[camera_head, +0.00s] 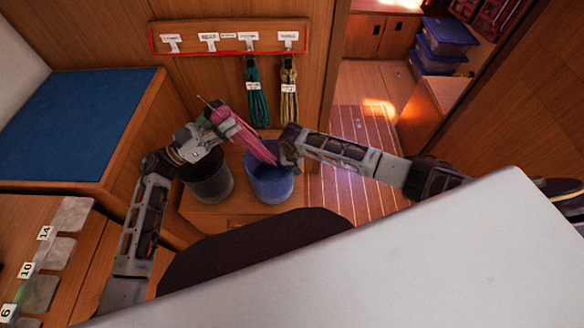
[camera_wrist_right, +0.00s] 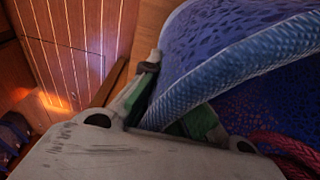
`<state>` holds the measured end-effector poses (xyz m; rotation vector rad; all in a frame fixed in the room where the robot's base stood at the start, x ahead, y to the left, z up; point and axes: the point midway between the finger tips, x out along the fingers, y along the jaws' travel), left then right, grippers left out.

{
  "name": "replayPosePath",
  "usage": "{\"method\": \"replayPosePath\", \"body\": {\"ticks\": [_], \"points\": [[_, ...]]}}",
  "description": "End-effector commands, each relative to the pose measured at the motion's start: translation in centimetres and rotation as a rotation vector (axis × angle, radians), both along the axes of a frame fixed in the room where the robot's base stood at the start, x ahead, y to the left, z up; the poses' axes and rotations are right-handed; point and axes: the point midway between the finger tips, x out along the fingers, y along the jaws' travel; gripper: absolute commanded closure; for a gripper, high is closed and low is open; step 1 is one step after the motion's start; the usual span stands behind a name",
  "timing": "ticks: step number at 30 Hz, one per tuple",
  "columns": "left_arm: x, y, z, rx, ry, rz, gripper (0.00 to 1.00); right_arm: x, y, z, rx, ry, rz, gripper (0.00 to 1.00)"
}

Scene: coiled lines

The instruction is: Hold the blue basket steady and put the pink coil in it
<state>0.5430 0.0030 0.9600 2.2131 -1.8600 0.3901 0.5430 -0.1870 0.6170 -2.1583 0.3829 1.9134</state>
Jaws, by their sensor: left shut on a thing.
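The pink coil (camera_head: 245,136) hangs from my left gripper (camera_head: 216,116), which is shut on it. The coil slants down to the right, its lower end at the mouth of the blue basket (camera_head: 270,186). The blue basket stands on a wooden surface. My right gripper (camera_head: 289,160) is at the basket's right rim. In the right wrist view, the basket's thick blue rim (camera_wrist_right: 225,75) passes between the green-padded fingers (camera_wrist_right: 165,110). How tightly they close on it is hard to see. A strand of the pink coil (camera_wrist_right: 290,150) shows at the lower right there.
A dark grey basket (camera_head: 208,180) stands just left of the blue one. A teal coil (camera_head: 257,95) and a tan coil (camera_head: 288,92) hang from a labelled hook board (camera_head: 230,38) behind. A blue-topped bench (camera_head: 75,125) is at left. Open floor (camera_head: 345,185) lies to the right.

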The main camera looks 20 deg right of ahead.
Motion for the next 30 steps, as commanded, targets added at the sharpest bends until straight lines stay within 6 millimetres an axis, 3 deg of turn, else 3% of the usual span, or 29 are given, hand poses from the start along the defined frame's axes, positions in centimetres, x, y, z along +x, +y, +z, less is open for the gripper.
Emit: {"method": "replayPosePath", "body": {"ticks": [21,22,27,30], "points": [[0.0,0.0,-1.4,-0.003,-0.003,0.000,1.00,0.0,0.0,0.0,0.000,-0.001,-0.001,1.00],[0.0,0.0,-1.4,-0.003,-0.003,0.000,0.44,0.0,0.0,0.0,0.000,-0.001,-0.001,1.00],[0.0,0.0,-1.4,-0.002,-0.001,0.000,0.22,0.0,0.0,0.0,0.000,-0.001,-0.001,1.00],[0.0,0.0,-1.5,-0.001,-0.001,0.000,0.22,0.0,0.0,0.0,0.000,-0.001,-0.001,1.00]]}}
